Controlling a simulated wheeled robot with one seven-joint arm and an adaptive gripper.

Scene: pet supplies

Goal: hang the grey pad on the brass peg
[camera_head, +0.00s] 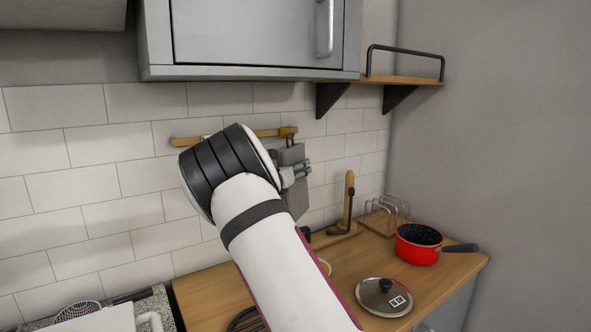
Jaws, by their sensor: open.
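A wooden rail (185,142) runs along the tiled wall, partly hidden by my arm. The brass peg (289,131) shows at its right end. The grey pad (297,204) is upright against or close to the wall, just below the peg, and its left side is hidden behind my arm. A small dark piece joins the pad's top to the area of the peg; whether it is looped over the peg is too small to tell. My gripper (303,172) is open in front of the pad's right part, below the peg. Whether its fingers touch the pad is unclear.
A grey cabinet (245,35) and a wooden shelf (408,80) on black brackets are above. On the wooden counter (345,265) are a red pot (417,246), a lid (384,297), a wire rack (385,212) and an upright wooden holder (348,200). The wall right of the pad is clear.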

